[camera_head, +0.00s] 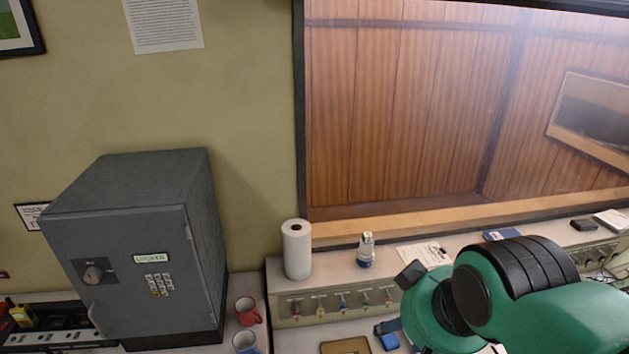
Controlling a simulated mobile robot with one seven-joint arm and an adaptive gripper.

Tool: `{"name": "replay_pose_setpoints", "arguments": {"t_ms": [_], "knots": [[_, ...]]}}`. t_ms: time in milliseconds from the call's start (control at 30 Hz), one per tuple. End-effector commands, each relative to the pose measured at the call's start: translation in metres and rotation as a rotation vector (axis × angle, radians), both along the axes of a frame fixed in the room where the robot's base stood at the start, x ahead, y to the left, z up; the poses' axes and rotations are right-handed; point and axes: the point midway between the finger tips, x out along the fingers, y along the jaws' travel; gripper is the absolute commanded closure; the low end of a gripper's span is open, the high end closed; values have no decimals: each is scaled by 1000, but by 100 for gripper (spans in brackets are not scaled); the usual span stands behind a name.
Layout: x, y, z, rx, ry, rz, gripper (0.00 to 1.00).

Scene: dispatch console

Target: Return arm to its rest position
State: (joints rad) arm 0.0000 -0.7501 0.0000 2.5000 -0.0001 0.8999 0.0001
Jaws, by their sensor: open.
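My green and black arm (545,318) fills the lower right of the head view, in front of the console. It is folded close to the camera, and its large rounded joints hide part of the counter. My gripper does not show in this view. A small dark block shows at the arm's left edge, and I cannot tell what it belongs to.

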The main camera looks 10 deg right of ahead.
Motion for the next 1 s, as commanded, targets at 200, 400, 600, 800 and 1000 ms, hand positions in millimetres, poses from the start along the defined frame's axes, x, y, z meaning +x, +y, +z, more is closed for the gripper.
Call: {"name": "replay_pose_setpoints", "arguments": {"t_ms": [200,400,600,800,1000], "knots": [[0,0,-39,0,0,0,48],[0,0,-77,0,1,0,48],[0,0,-114,0,0,0,48],[0,0,-150,0,0,0,48],[0,0,-174,0,0,0,48]]}}
